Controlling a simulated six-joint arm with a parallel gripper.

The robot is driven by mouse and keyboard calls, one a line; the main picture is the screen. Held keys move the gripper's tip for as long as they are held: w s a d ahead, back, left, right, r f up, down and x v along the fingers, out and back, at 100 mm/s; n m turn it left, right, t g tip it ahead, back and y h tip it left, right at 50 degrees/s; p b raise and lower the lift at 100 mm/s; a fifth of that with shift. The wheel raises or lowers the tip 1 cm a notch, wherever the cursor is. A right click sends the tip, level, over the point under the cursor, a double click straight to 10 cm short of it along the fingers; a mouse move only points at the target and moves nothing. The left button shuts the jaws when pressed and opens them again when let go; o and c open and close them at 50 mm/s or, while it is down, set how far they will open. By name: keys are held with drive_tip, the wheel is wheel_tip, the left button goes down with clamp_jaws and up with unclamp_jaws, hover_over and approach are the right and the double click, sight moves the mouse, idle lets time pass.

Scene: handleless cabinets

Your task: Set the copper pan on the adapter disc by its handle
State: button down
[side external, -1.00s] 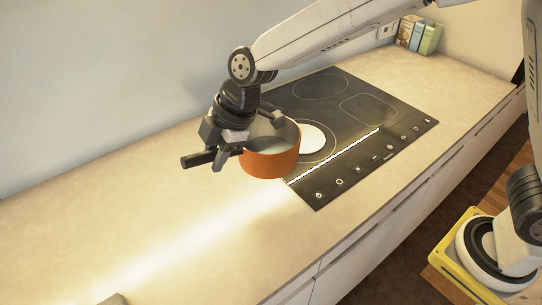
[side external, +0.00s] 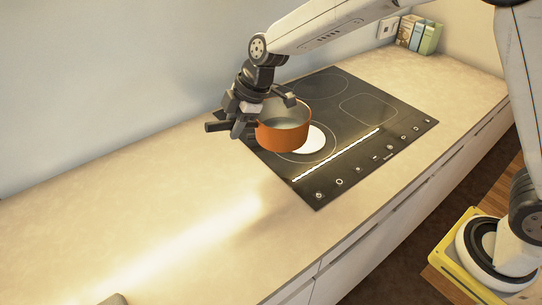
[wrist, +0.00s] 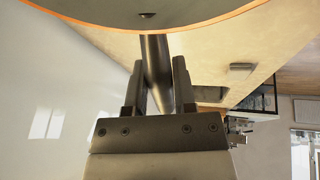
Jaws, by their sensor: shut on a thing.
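The copper pan (side external: 284,133) has an orange-copper outside and a grey inside. It hangs upright above the near-left part of the black cooktop. My gripper (side external: 236,124) is shut on the pan's dark handle (side external: 214,127), left of the pan body. In the wrist view the handle (wrist: 156,65) runs between the two fingers (wrist: 157,90), and the pan's copper rim (wrist: 185,27) crosses the top. The white adapter disc (side external: 313,141) lies on the cooktop's near-left ring, partly hidden by the pan. The pan appears raised above it and to its left; the exact gap is hard to tell.
The black cooktop (side external: 350,135) has several marked rings and controls along its front edge. The counter (side external: 160,210) left of the cooktop is mostly clear. The wall runs along the back.

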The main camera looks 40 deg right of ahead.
sight(267, 101)
drive_tip(key=w+d+f+m, duration=0.1)
drive_tip(key=w+d, duration=0.2)
drive_tip(key=d, duration=0.3)
drive_tip(key=w+d+f+m, duration=0.1)
drive_tip(key=w+d, duration=0.2)
drive_tip(key=d, duration=0.4)
drive_tip(key=shift+w+d+f+t+h, duration=0.3)
drive_tip(key=shift+w+f+t, duration=0.1)
drive_tip(key=shift+f, duration=0.15)
drive_tip(key=shift+f, duration=3.35)
drive_tip(key=shift+c, duration=1.8)
unclamp_jaws()
drive_tip(key=shift+s+f, duration=0.1)
